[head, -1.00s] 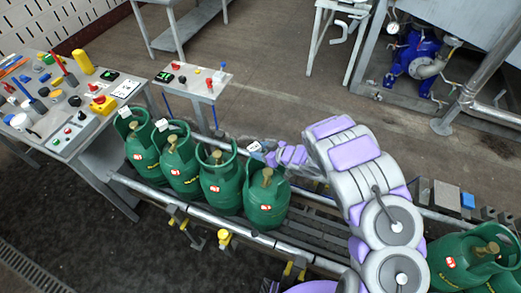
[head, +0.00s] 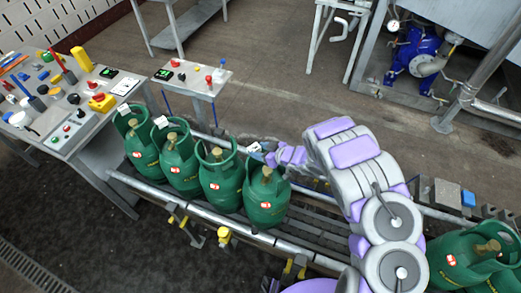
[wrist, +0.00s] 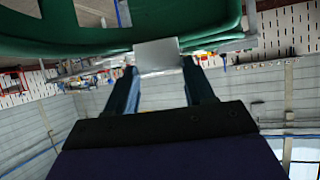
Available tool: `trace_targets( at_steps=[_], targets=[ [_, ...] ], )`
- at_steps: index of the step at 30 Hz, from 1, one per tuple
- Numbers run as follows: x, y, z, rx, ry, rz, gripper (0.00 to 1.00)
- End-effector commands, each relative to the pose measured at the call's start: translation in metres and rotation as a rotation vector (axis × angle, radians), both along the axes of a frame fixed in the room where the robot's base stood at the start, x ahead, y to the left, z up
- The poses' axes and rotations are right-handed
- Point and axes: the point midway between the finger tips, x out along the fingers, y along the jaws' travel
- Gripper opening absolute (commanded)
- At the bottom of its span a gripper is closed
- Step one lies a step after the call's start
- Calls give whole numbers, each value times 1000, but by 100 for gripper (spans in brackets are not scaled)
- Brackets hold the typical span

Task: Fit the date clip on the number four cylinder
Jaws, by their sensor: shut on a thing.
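Green gas cylinders stand upright in a row on the conveyor. The rightmost of the near group (head: 266,200) has my gripper at the back of its collar; I cannot read a number on it. In the wrist view my gripper (wrist: 160,72) is shut on a small white date clip (wrist: 157,54), held between the two fingertips. The clip overlaps the green collar (wrist: 70,42) edge there; whether it is seated I cannot tell. In the head view the clip (head: 254,147) shows as a white plate at the collar's upper left. The fingers are mostly hidden there.
The two leftmost cylinders carry white clips (head: 122,109) (head: 160,122); the third (head: 219,185) shows none. A control desk (head: 80,125) stands at left, a small button stand (head: 192,77) behind the row. More cylinders (head: 465,258) are at lower right.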

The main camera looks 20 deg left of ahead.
Motion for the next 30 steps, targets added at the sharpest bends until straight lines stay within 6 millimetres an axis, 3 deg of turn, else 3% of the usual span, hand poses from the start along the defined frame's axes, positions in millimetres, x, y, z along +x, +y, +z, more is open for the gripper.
trace_targets(
  at_steps=[4,5,13,23,30],
  targets=[
    [0,0,-4,0,0,0,20],
    [0,0,-4,0,0,0,55],
    [0,0,-4,0,0,0,81],
    [-1,-3,-2,-2,1,0,83],
    [-11,-31,15,-1,0,-2,83]
  ],
)
